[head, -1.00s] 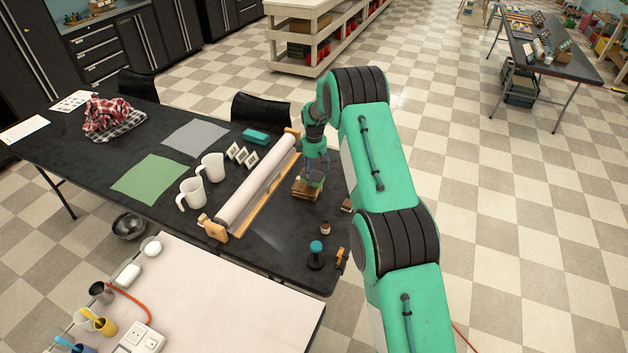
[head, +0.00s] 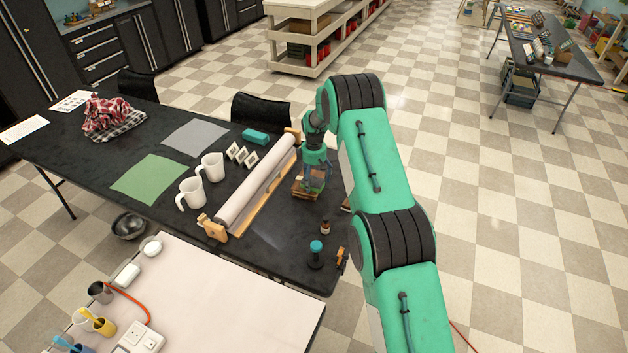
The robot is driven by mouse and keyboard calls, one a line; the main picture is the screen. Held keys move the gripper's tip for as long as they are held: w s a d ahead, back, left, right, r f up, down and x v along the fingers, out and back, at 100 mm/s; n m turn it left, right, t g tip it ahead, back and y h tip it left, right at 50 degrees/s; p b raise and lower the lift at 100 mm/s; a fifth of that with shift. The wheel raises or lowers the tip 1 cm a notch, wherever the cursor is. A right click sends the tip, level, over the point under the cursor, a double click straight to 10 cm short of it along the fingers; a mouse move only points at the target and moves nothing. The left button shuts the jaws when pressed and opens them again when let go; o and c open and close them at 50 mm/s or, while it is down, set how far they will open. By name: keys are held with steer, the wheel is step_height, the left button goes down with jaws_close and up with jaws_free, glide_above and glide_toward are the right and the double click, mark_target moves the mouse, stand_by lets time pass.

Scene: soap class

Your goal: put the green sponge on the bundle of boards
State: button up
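The bundle of boards (head: 299,190) is a small brown stack on the black table, right of the paper roll. My gripper (head: 313,184) points down right over the bundle, its fingers close to or touching its top. A small light green patch, likely the green sponge (head: 318,184), shows between or under the fingers. It is mostly hidden, and I cannot tell whether the fingers are closed on it or apart from it.
The long paper roll (head: 255,182) on its wooden holder lies just left of my gripper.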

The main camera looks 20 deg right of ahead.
mark_target(314, 179)
steer(key=shift+r, duration=0.15)
step_height(314, 179, up, 12)
steer(key=p, duration=0.1)
steer(key=shift+p, duration=0.3)
stand_by(0.4)
stand_by(0.5)
